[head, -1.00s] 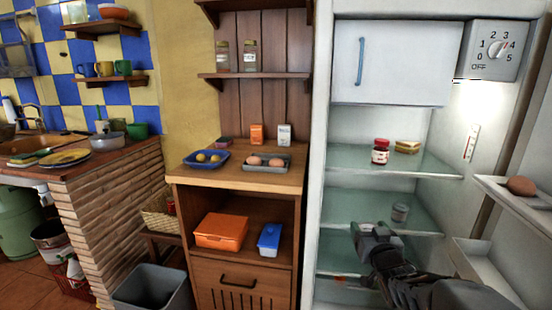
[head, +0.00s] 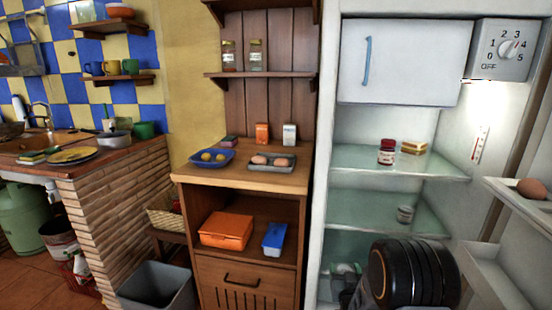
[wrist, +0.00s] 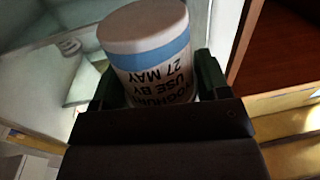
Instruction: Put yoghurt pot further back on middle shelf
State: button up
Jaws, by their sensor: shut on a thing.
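A white yoghurt pot with a light blue band (wrist: 150,50) is between the two dark fingers of my gripper (wrist: 158,80) in the wrist view. The fingers are shut on its sides, and its lettering, with "27 MAY", reads upside down there. In the head view my gripper (head: 346,272) is low at the front left of the open fridge, mostly hidden by my dark arm. I cannot clearly make out the held pot there.
The top glass shelf (head: 350,158) holds a red-lidded jar (head: 387,152) and a sandwich-like item (head: 414,147). The fridge door (head: 500,270) is open at the right, with an egg (head: 531,188) in its rack. A wooden cabinet (head: 250,180) stands left of the fridge. The middle shelf's left part looks clear.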

jog(key=s+a+f+n+y, duration=0.1)
jog(key=s+a+f, duration=0.15)
jog(key=f, duration=0.35)
jog(key=s+a+f+y, duration=0.1)
jog(key=a+f, duration=0.2)
jog(key=f, duration=0.4)
jog(key=s+r+p, duration=0.1)
jog(key=r+p, duration=1.4)
jog(key=r, duration=0.1)
jog(key=s+r+p, duration=0.2)
jog(key=r+p, duration=1.3)
jog(key=r, duration=0.2)
jog(key=shift+s, duration=0.25)
jog(key=shift+d, duration=0.15)
jog(key=shift+s+d+f, duration=0.1)
jog(key=shift+d, duration=0.15)
